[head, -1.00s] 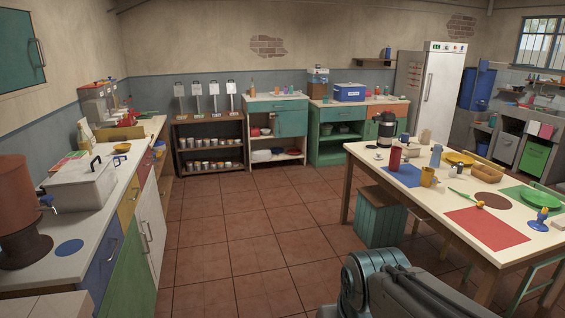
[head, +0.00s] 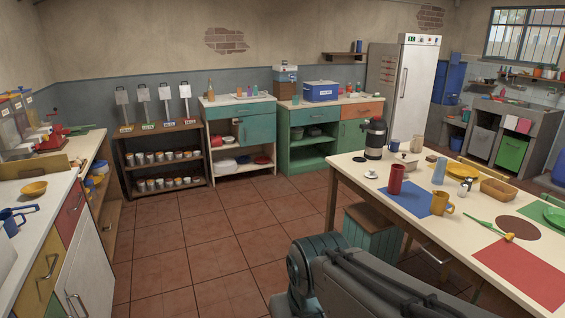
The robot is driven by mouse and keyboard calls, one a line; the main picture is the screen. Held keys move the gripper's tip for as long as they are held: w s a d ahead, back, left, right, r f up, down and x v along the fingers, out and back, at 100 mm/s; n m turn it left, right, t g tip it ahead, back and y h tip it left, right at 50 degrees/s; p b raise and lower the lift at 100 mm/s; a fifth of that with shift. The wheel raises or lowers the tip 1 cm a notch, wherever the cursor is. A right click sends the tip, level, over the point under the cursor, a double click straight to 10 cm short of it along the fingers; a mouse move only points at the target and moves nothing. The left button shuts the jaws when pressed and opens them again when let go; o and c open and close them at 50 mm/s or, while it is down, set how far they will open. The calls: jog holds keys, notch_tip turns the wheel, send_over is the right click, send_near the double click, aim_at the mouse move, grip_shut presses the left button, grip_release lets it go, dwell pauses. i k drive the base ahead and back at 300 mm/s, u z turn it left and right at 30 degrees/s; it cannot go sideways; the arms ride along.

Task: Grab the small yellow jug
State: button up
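A small yellow jug (head: 439,204), with a handle on its right side, stands upright on the white table (head: 357,163) at the right edge of a blue mat (head: 405,198). A tall red cup (head: 396,180) stands to its left, and a light blue vessel (head: 438,172) stands behind it. My arm shows at the bottom centre, in front of the table. My gripper is out of view, and nothing shows whether it holds anything.
A black-topped flask (head: 375,138), a wooden basket (head: 497,189) and a red mat (head: 520,271) are on the table. A teal stool (head: 372,230) stands partly under it. Open tiled floor (head: 200,240) lies between the table and the left counter.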

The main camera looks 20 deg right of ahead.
aim_at(440, 201)
jog(key=z, duration=0.15)
jog(key=i, duration=1.55)
jog(key=z, duration=0.9)
jog(key=i, duration=1)
jog(key=z, duration=1.75)
jog(key=i, duration=0.9)
jog(key=z, duration=0.55)
